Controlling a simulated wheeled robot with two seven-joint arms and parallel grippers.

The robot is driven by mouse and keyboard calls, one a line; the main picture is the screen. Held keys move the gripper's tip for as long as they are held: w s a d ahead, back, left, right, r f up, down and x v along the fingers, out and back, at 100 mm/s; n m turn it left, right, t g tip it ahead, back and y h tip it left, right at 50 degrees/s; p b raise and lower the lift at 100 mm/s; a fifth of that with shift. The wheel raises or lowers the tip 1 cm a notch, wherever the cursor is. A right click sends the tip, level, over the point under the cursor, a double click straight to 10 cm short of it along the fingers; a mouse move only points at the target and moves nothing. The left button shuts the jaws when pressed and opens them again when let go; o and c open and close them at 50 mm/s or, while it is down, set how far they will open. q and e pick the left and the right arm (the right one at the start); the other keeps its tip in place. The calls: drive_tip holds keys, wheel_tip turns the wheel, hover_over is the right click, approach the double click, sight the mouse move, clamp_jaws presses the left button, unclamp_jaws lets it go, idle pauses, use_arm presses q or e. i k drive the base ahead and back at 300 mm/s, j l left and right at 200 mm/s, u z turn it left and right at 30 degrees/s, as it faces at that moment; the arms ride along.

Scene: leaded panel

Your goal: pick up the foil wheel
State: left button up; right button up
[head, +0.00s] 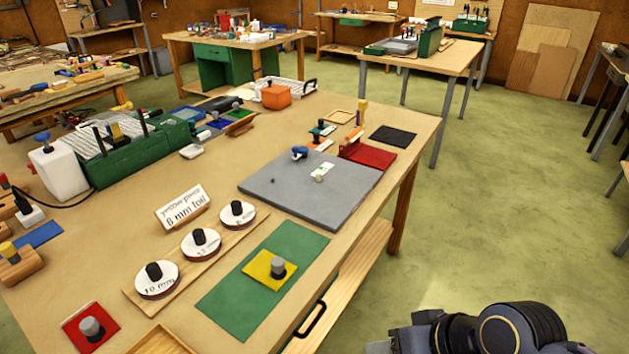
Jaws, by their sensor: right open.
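Three foil wheels, white discs with black knobs, sit in a row on a wooden strip (133,296). The front foil wheel (146,286) reads "10 mm"; the middle foil wheel (211,250) and back foil wheel (237,222) have marks too small to read surely. A white card (182,206) behind them reads "yellow piece 8 mm foil". My right gripper (385,346) is open at the bottom edge, right of the bench and well apart from the wheels; it is partly cut off. My left gripper is out of view.
A yellow piece with a grey knob (263,268) lies on a green mat (225,300). A red piece with a grey knob (76,331) is front left. A black handle (311,320) is on the bench front.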

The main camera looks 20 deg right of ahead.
sight(237, 215)
drive_tip(key=i+l+u, duration=0.2)
drive_tip(key=l+u, duration=0.15)
drive_tip(key=i+l+u, duration=0.15)
drive_tip(key=l+u, duration=0.2)
drive_tip(key=i+l+u, duration=0.1)
drive_tip(key=l+u, duration=0.2)
drive_tip(key=l, duration=0.15)
drive_tip(key=l+u, duration=0.35)
drive_tip(key=i+l, duration=0.05)
drive_tip(key=l, duration=0.05)
